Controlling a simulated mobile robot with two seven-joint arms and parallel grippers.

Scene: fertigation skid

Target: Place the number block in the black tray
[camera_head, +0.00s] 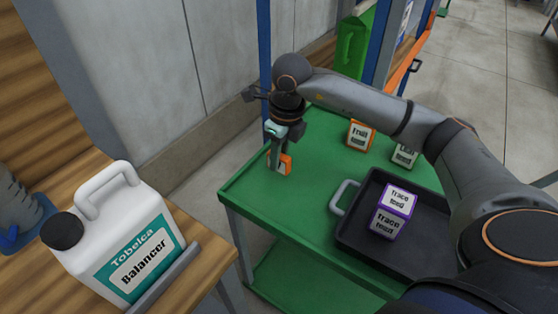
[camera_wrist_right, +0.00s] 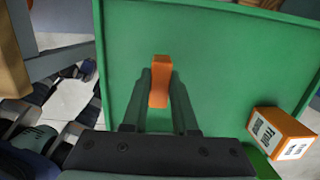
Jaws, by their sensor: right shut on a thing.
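In the right wrist view the orange block (camera_wrist_right: 160,82) sits between the two fingers (camera_wrist_right: 160,100). Its label is mostly hidden and I cannot read a number on it. The black tray (camera_head: 349,236) lies on the right of the table and holds a purple and white block (camera_head: 391,211) labelled "trace feed". My left gripper is not in view.
An orange "Fruit feed" block (camera_head: 360,134) and another white-labelled block (camera_head: 404,156) stand behind the tray. Green tabletop (camera_head: 315,160) lies clear between. A white "Balancer" jug (camera_head: 125,235) stands on the wooden bench at left.

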